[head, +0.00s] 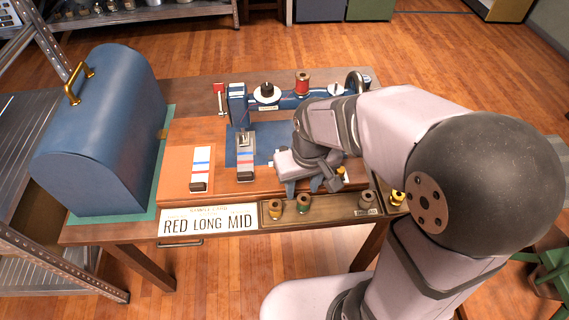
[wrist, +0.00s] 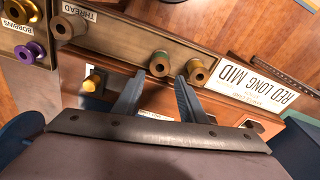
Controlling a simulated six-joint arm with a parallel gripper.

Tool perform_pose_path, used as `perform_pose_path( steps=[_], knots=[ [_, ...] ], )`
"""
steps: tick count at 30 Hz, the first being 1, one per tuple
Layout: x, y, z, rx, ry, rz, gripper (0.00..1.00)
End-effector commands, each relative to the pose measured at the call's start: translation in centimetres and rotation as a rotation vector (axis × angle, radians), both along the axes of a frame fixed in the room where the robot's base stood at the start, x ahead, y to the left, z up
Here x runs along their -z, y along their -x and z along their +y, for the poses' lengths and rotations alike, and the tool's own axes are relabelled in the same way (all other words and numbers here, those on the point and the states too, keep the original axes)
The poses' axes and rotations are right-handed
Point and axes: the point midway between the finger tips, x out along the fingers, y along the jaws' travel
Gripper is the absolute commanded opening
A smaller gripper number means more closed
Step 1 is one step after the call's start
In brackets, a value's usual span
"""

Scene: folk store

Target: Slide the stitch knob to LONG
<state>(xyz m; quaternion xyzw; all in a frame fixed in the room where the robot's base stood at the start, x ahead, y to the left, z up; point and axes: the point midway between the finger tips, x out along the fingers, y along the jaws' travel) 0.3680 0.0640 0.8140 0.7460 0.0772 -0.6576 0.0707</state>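The blue sewing machine (head: 318,100) stands on a wooden base at the back of the table. A card in front (head: 208,221) reads RED LONG MID; it shows upside down in the wrist view (wrist: 262,85). A small yellow knob (wrist: 93,84) sits on the base's front by a pale plate; I cannot read any marking there, nor confirm that it is the stitch knob. My gripper (head: 303,188) hangs low over the base's front edge, left of that knob in the head view. Its fingers (wrist: 160,82) are apart with nothing between them, and hide part of the base front.
A tray (head: 335,207) with several thread spools lies along the front edge, close to my fingertips. A green spool (head: 303,203) is nearest. Two striped cloth samples (head: 202,165) (head: 246,160) lie left. A blue domed case (head: 100,130) stands at far left.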

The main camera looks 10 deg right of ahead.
Motion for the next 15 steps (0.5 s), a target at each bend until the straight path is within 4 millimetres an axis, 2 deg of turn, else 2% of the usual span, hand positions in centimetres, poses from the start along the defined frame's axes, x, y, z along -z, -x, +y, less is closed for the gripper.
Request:
perform_pose_path(
  steps=[1,3,6,10,15],
  knots=[
    [0.7,-2.2,0.7,-0.008,-0.009,-0.047,0.38],
    [-1.5,-4.9,1.4,-0.007,-0.023,-0.112,0.38],
    [-4.0,-7.7,1.9,-0.003,-0.039,-0.187,0.38],
    [-5.8,-9.7,2.3,0.003,-0.053,-0.25,0.38],
    [-5.8,-10.0,2.4,0.014,-0.058,-0.263,0.38]
  ],
)
